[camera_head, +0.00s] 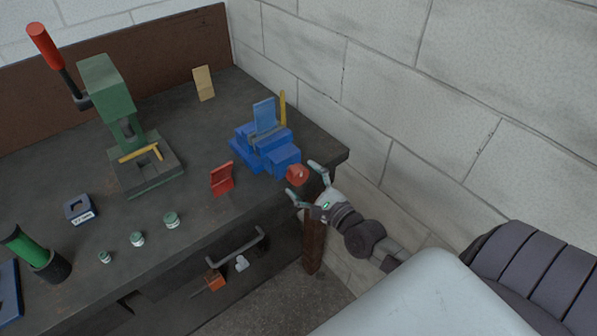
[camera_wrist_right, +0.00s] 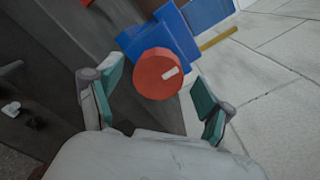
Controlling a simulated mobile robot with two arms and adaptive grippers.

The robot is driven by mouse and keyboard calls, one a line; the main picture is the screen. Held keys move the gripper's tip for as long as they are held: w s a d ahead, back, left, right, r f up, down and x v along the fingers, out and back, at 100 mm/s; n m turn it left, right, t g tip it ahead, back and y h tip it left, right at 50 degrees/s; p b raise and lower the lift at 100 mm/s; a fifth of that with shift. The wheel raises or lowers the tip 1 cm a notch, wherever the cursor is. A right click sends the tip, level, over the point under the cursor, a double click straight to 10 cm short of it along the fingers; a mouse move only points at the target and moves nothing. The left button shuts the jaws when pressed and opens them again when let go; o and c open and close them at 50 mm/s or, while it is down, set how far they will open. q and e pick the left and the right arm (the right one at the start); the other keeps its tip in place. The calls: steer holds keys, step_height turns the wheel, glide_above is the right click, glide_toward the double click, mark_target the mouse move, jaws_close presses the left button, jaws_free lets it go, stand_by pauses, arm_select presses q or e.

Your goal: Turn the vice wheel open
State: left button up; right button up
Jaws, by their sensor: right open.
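The blue vice (camera_head: 265,143) stands on the bench near its right end, with a blue plate upright in it. Its red wheel (camera_head: 297,174) faces the front edge. In the right wrist view the wheel (camera_wrist_right: 158,73) is a red disc with a white mark, in front of the blue vice body (camera_wrist_right: 165,36). My right gripper (camera_head: 308,182) is open at the wheel. In the right wrist view its teal fingers (camera_wrist_right: 159,92) are spread, one on each side of the wheel, with gaps on both sides. My left gripper is not in view.
A green press (camera_head: 112,95) with a red-tipped lever stands at the back left. A red angled piece (camera_head: 222,178) sits left of the vice. Several small jars (camera_head: 171,220) line the front. The wall (camera_head: 400,90) is close on the right.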

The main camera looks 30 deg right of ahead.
steer(key=shift+w+a, duration=0.1)
steer(key=shift+w, duration=0.95)
steer(key=c, duration=1.2)
steer(key=shift+o, duration=0.2)
